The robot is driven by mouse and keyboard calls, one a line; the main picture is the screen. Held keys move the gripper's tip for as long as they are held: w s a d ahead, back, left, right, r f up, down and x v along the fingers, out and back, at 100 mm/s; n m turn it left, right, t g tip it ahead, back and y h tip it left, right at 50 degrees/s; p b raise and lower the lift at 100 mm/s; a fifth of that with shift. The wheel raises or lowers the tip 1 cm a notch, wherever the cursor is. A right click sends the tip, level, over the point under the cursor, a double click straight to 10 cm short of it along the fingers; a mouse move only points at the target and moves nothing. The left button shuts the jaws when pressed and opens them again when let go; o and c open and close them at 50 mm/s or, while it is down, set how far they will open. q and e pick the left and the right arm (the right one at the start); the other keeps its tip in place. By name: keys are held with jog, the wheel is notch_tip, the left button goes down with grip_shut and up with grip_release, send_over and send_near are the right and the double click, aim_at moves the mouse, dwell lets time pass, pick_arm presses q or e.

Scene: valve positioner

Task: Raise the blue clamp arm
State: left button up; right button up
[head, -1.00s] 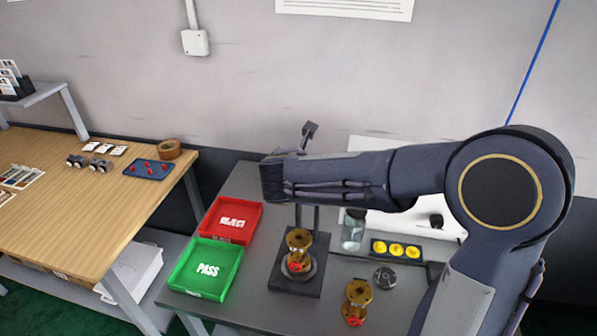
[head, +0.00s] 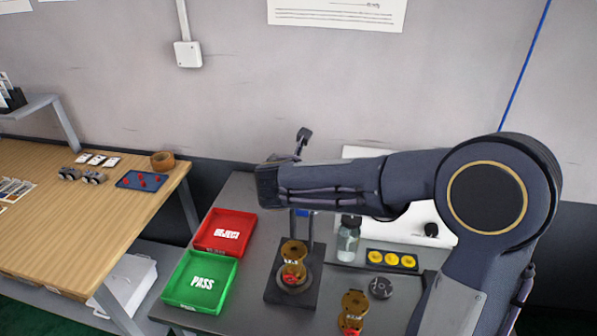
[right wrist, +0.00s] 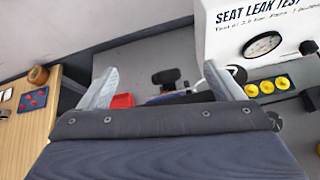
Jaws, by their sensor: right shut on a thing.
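The clamp stand (head: 290,290) is on the grey bench with a brass valve (head: 293,252) with a red part seated on it. Blue of the clamp arm (head: 302,212) shows just under my right forearm; a dark-tipped lever (head: 303,135) rises behind the forearm. My right gripper (head: 270,188) is over the stand, its fingers hidden in the head view. In the right wrist view its two pale fingers (right wrist: 160,78) show either side of the dark lever tip (right wrist: 168,77) and a bit of blue (right wrist: 185,97). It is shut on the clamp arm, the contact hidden. My left gripper is out of view.
A red tray (head: 226,216) and a green PASS tray (head: 174,290) lie left of the stand. Right of it are a bottle (head: 348,240), yellow caps (head: 391,260), a dark disc (head: 381,287) and another brass valve (head: 354,305). A white leak tester (right wrist: 290,65) stands behind.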

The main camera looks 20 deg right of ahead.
jog(key=shift+s+f, duration=0.1)
jog(key=shift+f, duration=0.35)
jog(key=o, duration=1)
jog(key=shift+o, duration=0.9)
jog(key=shift+w+d, duration=0.1)
jog(key=shift+w, duration=0.15)
jog(key=shift+s+a+r, duration=0.35)
jog(key=shift+r, duration=0.05)
jog(key=v, duration=0.6)
jog(key=shift+s+b, duration=0.3)
jog(key=shift+b, duration=0.15)
jog(key=shift+r, duration=0.1)
